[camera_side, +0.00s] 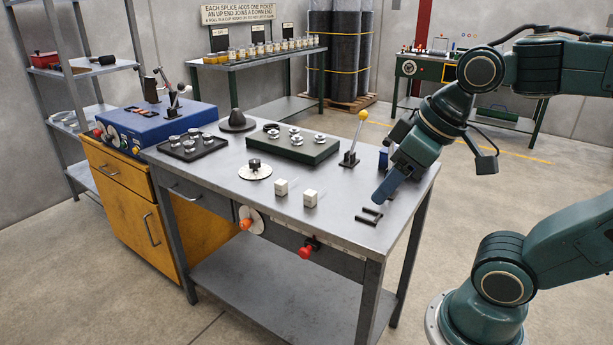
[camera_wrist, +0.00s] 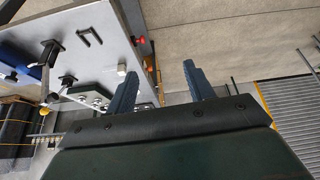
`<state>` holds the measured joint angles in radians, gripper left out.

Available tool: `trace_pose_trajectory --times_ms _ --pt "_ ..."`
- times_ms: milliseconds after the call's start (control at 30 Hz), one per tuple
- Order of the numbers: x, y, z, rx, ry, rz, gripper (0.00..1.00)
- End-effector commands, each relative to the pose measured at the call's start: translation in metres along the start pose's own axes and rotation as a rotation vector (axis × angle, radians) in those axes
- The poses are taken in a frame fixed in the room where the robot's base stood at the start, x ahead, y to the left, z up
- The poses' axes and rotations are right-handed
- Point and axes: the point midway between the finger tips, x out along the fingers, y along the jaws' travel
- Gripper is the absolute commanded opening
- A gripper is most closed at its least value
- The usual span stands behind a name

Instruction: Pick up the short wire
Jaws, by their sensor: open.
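I cannot make out a short wire for certain in either view. Two small dark bracket-like pieces (camera_side: 370,215) lie on the grey table near its front right corner; they also show in the wrist view (camera_wrist: 90,36). Two white blocks (camera_side: 281,187) (camera_side: 310,198) stand to their left, with faint clear pieces beside them. My gripper (camera_side: 382,196) is above the right end of the table, close to the dark pieces and apart from them. In the wrist view its two blue fingers (camera_wrist: 160,70) are spread, with nothing held between them.
A green tray (camera_side: 290,150) with several metal discs, an upright lever (camera_side: 352,140) with a yellow knob, a round plate (camera_side: 255,172) and a black tray (camera_side: 187,149) stand on the table (camera_side: 330,228). Red and orange knobs (camera_side: 308,248) stick out in front.

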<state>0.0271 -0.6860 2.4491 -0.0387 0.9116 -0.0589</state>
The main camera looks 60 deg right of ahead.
Motion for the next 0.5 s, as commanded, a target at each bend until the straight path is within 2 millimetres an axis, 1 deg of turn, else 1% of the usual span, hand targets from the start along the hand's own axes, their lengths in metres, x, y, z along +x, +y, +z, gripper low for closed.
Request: trace_pose_trajectory --times_ms 267,500 --pt "0.007 0.005 -0.047 -0.176 -0.07 -0.044 0.53" --pt "0.023 0.018 -0.091 -0.361 -0.122 -0.108 0.53"
